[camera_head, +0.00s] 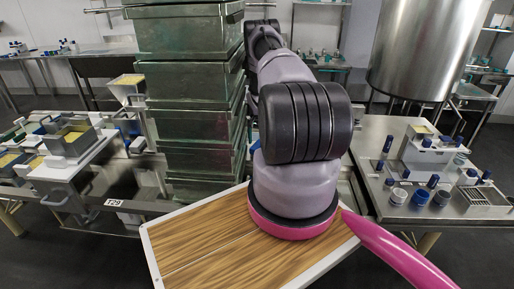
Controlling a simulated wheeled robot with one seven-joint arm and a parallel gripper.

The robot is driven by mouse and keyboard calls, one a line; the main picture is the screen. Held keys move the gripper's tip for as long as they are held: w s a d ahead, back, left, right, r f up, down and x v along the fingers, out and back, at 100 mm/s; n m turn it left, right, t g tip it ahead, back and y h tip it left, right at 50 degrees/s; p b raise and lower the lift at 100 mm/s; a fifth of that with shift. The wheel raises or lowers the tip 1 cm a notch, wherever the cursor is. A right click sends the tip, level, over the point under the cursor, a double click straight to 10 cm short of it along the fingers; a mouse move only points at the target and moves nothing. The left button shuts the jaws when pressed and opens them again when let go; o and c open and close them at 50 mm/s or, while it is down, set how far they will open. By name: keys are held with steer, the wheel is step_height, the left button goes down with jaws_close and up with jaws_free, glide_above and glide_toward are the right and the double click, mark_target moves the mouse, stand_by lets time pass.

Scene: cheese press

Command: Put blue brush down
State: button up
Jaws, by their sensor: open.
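My gripper does not show. My arm reaches away from me up the middle of the picture, and its far end is hidden behind its own links, beside the stacked metal boxes. I cannot make out a blue brush for certain. A small piece of something blue (256,146) shows at the left edge of my arm, but most of it is hidden and I cannot tell what it is.
A tall stack of greenish metal boxes (188,83) stands left of my arm. A steel table (375,150) at right bears several blue and white parts. A cluttered steel bench (110,185) is at left. A large steel tank (428,50) stands behind at right.

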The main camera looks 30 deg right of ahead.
mark_target(257, 145)
step_height(257, 145, up, 8)
steer(key=shift+r, duration=0.2)
stand_by(0.5)
